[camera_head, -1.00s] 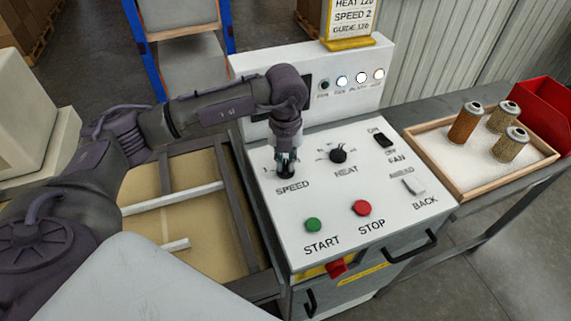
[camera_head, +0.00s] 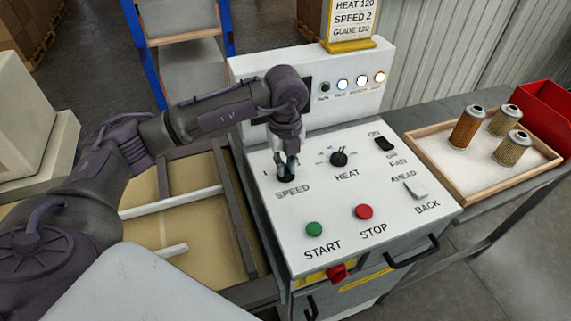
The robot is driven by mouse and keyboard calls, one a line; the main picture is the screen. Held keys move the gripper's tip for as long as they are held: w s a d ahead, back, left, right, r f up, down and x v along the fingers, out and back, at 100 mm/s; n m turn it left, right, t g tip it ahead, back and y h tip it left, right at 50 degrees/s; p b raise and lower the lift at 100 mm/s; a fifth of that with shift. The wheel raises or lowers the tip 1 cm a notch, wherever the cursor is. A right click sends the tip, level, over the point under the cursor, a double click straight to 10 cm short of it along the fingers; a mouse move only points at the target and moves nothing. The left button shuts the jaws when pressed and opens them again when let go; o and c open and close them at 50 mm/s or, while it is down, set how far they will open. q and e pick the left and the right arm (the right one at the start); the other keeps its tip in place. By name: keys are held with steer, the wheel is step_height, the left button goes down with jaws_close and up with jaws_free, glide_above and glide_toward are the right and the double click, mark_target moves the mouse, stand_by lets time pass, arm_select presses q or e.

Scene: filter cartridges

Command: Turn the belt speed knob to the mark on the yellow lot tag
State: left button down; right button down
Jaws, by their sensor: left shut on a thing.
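The belt speed knob (camera_head: 286,177) is a small dark knob above the SPEED label on the white control panel. My left gripper (camera_head: 286,168) points down over it and is shut on it. The gripper hides most of the knob and its dial marks, so I cannot tell the setting. The yellow lot tag (camera_head: 352,43) stands on top of the panel's back box and reads HEAT 120, SPEED 2, GUIDE 120. My right gripper is not in view.
The panel also has a HEAT knob (camera_head: 339,158), a green START button (camera_head: 314,229), a red STOP button (camera_head: 363,212), a FAN switch (camera_head: 383,144) and an AHEAD/BACK switch (camera_head: 416,190). A wooden tray (camera_head: 472,198) with 3 filter cartridges and a red bin (camera_head: 545,112) stand right.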

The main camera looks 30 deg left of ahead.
mark_target(286, 168)
arm_select(q)
steer(key=shift+s+d+f, duration=0.1)
steer(key=shift+s+f, duration=0.1)
steer(key=shift+f, duration=0.1)
steer(key=c, duration=0.5)
jaws_free()
steer(key=shift+w, duration=0.1)
steer(key=shift+r, duration=0.15)
steer(key=shift+r, duration=0.15)
steer(key=shift+w+r, duration=0.1)
steer(key=shift+r, duration=0.15)
step_height(286, 168, up, 11)
steer(key=shift+r, duration=0.15)
